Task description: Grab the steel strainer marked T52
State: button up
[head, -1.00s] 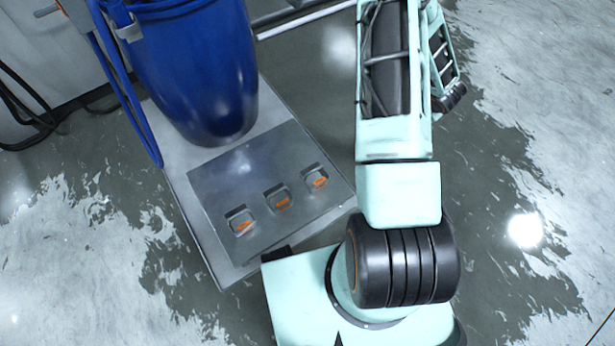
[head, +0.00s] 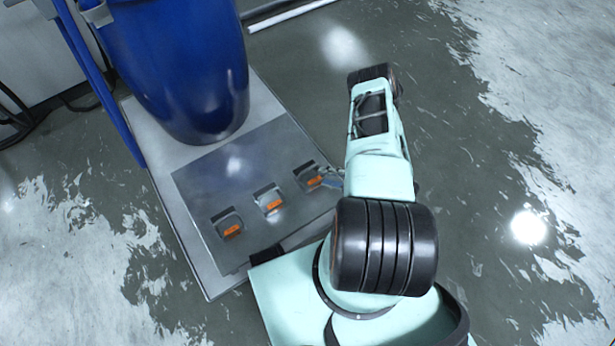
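Three small square steel pieces with orange labels, which look like the strainers, sit in a slanting row on a dark steel plate (head: 205,185): the left strainer (head: 228,224), the middle strainer (head: 269,200) and the right strainer (head: 309,177). The label text is too small to read, so I cannot tell which is T52. The tip of my gripper (head: 331,181) shows just right of the right strainer, close to it. The rest of my gripper is hidden behind my arm. I cannot tell whether it touches the strainer or whether its fingers are open.
A large blue drum (head: 180,70) stands behind the plate on the same pale platform (head: 258,98). A blue upright post (head: 108,95) is at its left. A pale rail (head: 290,15) lies at the back. The wet, patchy floor (head: 500,170) right of my arm is clear.

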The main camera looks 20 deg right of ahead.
aim_at(306, 171)
jog(key=b+x, duration=0.3)
jog(key=x, duration=0.6)
jog(key=shift+w+f, duration=0.1)
jog(key=shift+w, duration=0.2)
grip_shut()
